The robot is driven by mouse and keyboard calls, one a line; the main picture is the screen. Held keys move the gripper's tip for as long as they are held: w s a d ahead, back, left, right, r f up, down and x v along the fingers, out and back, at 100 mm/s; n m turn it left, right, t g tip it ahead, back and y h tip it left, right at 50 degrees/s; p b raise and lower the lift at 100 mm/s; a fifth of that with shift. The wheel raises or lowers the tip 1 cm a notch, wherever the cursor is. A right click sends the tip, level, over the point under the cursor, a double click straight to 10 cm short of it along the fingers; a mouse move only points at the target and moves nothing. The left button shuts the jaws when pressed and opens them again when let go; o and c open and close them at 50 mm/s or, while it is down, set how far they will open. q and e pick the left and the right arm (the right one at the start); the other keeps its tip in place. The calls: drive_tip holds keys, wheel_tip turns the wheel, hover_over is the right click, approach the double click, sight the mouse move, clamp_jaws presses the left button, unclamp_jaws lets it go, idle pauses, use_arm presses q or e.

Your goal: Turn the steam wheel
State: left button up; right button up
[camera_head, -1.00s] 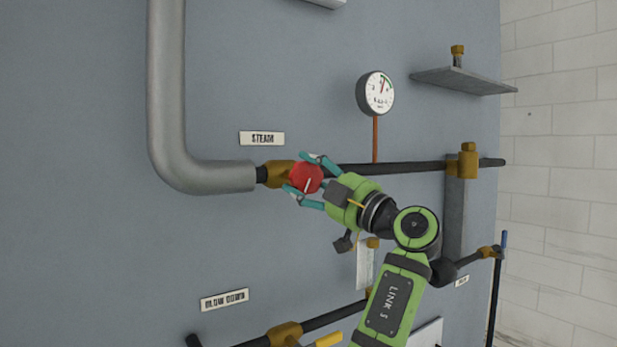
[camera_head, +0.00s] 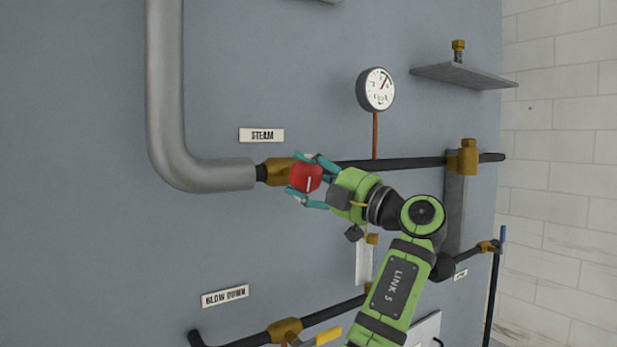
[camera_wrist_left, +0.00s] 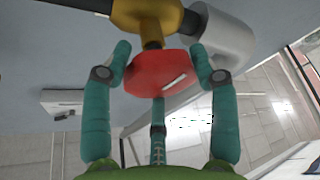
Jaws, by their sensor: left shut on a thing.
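The red steam wheel (camera_head: 306,178) sits on a brass valve (camera_head: 280,171) on the dark pipe, below and right of the STEAM label (camera_head: 262,135). My left gripper (camera_head: 312,180) is shut on the wheel, with teal fingers at its upper and lower edges. In the left wrist view the red wheel (camera_wrist_left: 160,74) lies between the teal fingers (camera_wrist_left: 160,85), with a third finger below it. A white mark on the wheel's face shows in both views. My right gripper does not show.
A pressure gauge (camera_head: 376,89) stands on a copper stem above the pipe. A grey shelf (camera_head: 460,75) juts out at the upper right. The lower pipe (camera_head: 335,312) with a yellow handle (camera_head: 328,335) runs below, near the BLOW DOWN label (camera_head: 225,296). A thick grey pipe (camera_head: 165,90) bends down at left.

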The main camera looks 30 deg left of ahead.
use_arm(q)
drive_tip(key=o, duration=1.2)
drive_tip(key=shift+r, duration=0.1)
drive_tip(key=shift+c, duration=0.2)
drive_tip(key=shift+d, duration=0.2)
drive_tip(key=v, duration=1.1)
drive_tip(key=shift+d, duration=0.35)
drive_tip(key=shift+s, duration=0.1)
